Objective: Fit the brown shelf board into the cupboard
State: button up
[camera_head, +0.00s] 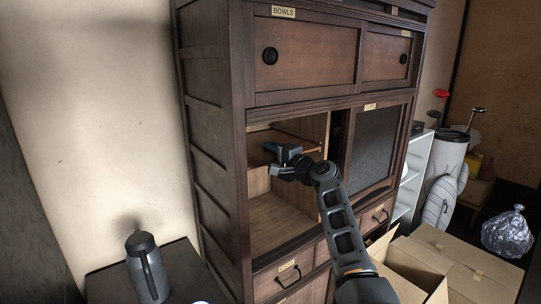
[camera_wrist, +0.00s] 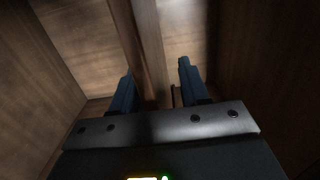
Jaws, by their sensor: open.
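The cupboard (camera_head: 215,130) is dark wood, and its left middle compartment is open. The brown shelf board (camera_head: 312,150) lies inside that opening at about mid height, roughly level, with clear space above and below. My gripper (camera_head: 278,152) is at the opening, at the board's front edge, and hides part of it. In the wrist view the board's edge (camera_wrist: 150,45) runs between the two fingers of my open gripper (camera_wrist: 156,85). I cannot tell whether a finger touches it. The board's rear and side supports are hidden.
A sliding door (camera_head: 378,145) covers the compartment's right side. Drawers (camera_head: 285,277) lie below. A grey jug (camera_head: 146,268) stands on a dark table (camera_head: 193,268) at lower left.

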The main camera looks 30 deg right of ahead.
jog(key=shift+f, duration=0.1)
jog(key=s, duration=0.7)
jog(key=shift+s+d, duration=0.4)
